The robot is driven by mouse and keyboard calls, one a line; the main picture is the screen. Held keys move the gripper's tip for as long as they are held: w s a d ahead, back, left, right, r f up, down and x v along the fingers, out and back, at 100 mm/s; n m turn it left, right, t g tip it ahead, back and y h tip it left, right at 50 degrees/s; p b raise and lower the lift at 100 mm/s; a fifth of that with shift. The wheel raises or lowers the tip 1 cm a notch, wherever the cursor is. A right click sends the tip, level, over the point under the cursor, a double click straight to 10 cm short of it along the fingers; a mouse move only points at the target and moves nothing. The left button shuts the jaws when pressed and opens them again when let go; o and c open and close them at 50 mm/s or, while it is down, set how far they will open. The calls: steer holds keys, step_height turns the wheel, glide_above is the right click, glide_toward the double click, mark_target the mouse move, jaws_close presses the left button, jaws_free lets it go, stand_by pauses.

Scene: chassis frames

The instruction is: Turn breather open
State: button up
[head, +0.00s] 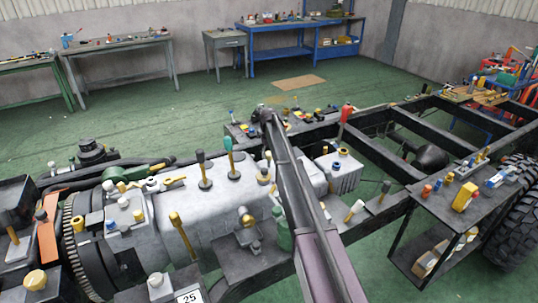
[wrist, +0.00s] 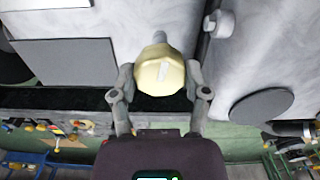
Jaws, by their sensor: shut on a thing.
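In the wrist view, a pale yellow faceted cap (wrist: 157,80), likely the breather, sits on a short grey stem against grey metal. A whitish stripe marks its face. My gripper (wrist: 160,84) is shut on this cap, with one finger on each side. In the head view, my arm reaches from the lower right over the chassis to the area beside the grey gearbox housing (head: 165,225). My gripper and the cap cannot be made out there; the arm probably hides them.
Several levers, including a teal-topped one (head: 230,158) and a yellow one (head: 182,233), stand on or near the housing. A red-topped lever (head: 345,118) rises by the frame rails. A small trolley (head: 440,200) and a big tyre (head: 515,210) are at right. Green floor (head: 200,110) is open behind.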

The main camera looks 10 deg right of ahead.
steer(key=shift+s+a+n, duration=0.1)
steer(key=shift+s+n, duration=0.1)
steer(key=shift+n, duration=0.9)
steer(key=o, duration=1.1)
steer(key=shift+o, duration=0.2)
steer(key=shift+w, duration=0.1)
steer(key=shift+m, duration=0.3)
